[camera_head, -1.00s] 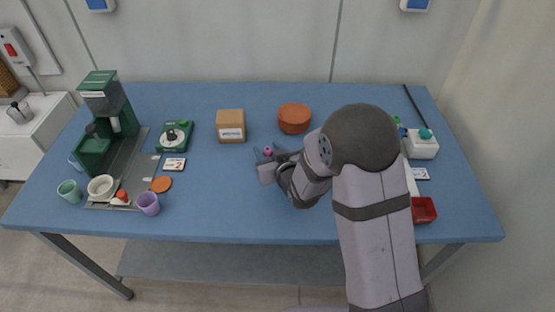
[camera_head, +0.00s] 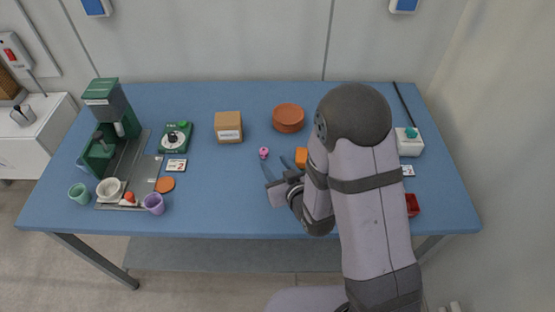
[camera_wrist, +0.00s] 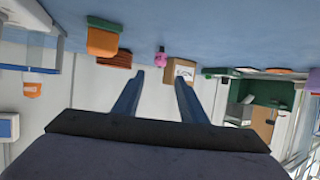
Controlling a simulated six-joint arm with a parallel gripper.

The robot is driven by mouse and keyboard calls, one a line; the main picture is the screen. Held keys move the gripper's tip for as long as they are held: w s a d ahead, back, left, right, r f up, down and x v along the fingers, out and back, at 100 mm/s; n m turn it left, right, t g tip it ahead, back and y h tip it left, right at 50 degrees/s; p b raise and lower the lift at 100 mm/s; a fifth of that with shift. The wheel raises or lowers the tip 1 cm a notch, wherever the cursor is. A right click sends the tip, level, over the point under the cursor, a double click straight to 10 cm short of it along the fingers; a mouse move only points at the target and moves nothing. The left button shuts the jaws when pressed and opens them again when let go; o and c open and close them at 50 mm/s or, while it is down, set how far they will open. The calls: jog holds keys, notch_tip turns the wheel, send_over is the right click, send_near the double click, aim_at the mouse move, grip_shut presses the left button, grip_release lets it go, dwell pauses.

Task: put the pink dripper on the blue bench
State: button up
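The pink dripper (camera_head: 264,153) is a small pink piece standing on the bare middle of the blue bench (camera_head: 225,195). It also shows in the wrist view (camera_wrist: 161,57), which is upside down, beyond the gap between my fingers. My gripper (camera_head: 277,165) is open and empty, low over the bench, to the right of and nearer the front than the dripper. Its two blue-grey fingers are spread apart in the wrist view (camera_wrist: 158,80). The dripper is clear of both fingers.
An orange block (camera_head: 301,157) is partly hidden by my arm. A terracotta pot (camera_head: 288,118) and labelled cardboard box (camera_head: 228,128) stand behind. A green machine (camera_head: 110,115) and cups are left. A white box (camera_head: 408,142) and red tray (camera_head: 412,205) are right.

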jog(key=shift+s+d+r+p, duration=0.2)
jog(key=shift+s+p, duration=0.25)
jog(key=shift+p, duration=0.35)
jog(key=shift+w+d+f+g+h, duration=0.15)
jog(key=shift+d+g+h, duration=0.15)
jog(key=shift+d+h, duration=0.15)
jog(key=d, duration=0.1)
jog(key=d+g+h, duration=0.1)
jog(key=d+m+g, duration=0.1)
jog(key=shift+s+d+f+h, duration=0.25)
jog(key=shift+s+d+h, duration=0.1)
jog(key=shift+s+d, duration=0.05)
jog(key=s+d+g, duration=0.1)
jog(key=s+d+m+g+h, duration=0.1)
jog(key=s+d, duration=0.1)
jog(key=s+d+g, duration=0.1)
jog(key=d, duration=0.1)
jog(key=shift+s+r+h, duration=0.3)
jog(key=shift+s+h, duration=0.05)
jog(key=shift+h, duration=0.05)
jog(key=s+d+r+m+g, duration=0.1)
jog(key=s+d+r+g, duration=0.1)
jog(key=s, duration=0.5)
jog(key=s+d+r+m+g+h, duration=0.1)
jog(key=s+d+r+g, duration=0.2)
jog(key=s+g, duration=0.2)
jog(key=s, duration=0.3)
jog(key=shift+s+m, duration=0.3)
